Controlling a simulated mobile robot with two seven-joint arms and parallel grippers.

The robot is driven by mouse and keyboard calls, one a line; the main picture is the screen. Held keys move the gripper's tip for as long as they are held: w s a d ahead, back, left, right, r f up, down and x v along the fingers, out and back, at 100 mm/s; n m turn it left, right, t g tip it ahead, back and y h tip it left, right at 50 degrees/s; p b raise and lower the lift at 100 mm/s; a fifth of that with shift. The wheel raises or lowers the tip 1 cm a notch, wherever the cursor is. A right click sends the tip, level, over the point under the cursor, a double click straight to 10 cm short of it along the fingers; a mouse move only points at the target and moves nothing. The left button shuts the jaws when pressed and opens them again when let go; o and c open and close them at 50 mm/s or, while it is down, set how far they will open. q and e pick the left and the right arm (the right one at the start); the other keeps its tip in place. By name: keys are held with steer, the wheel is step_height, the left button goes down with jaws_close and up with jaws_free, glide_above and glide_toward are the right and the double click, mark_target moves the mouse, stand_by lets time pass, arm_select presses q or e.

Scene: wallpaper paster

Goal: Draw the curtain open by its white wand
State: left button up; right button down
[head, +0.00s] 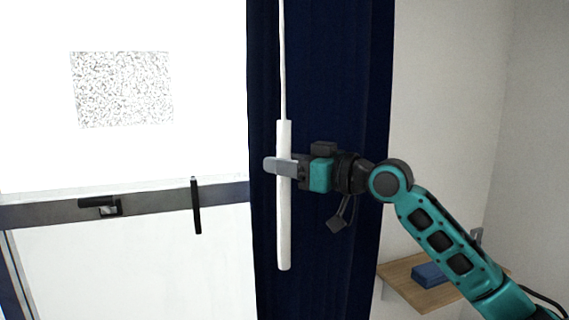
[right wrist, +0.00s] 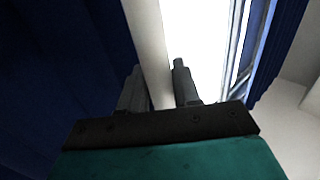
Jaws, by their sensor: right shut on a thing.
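The white wand (head: 284,226) hangs upright on a thin white cord in front of the dark blue curtain (head: 352,80). The curtain is gathered in a narrow vertical band at the middle of the head view. My right gripper (head: 280,166) comes in from the right and is shut on the wand in its upper half. In the right wrist view the wand (right wrist: 148,45) runs up between my two fingers (right wrist: 158,88), and the blue curtain (right wrist: 60,60) fills the left side. My left gripper is not in view.
A bright window or glazed door with a grey crossbar (head: 150,200) and black handle (head: 100,206) is left of the curtain. A speckled panel (head: 122,89) is on the glass. A wooden shelf (head: 400,280) with a blue box (head: 430,274) is on the right wall, below my right arm.

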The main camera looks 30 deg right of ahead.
stand_by(0.3)
steer(key=c, duration=0.9)
jaws_free()
steer(key=shift+c, duration=0.2)
steer(key=b+v, duration=0.4)
steer(key=v, duration=0.9)
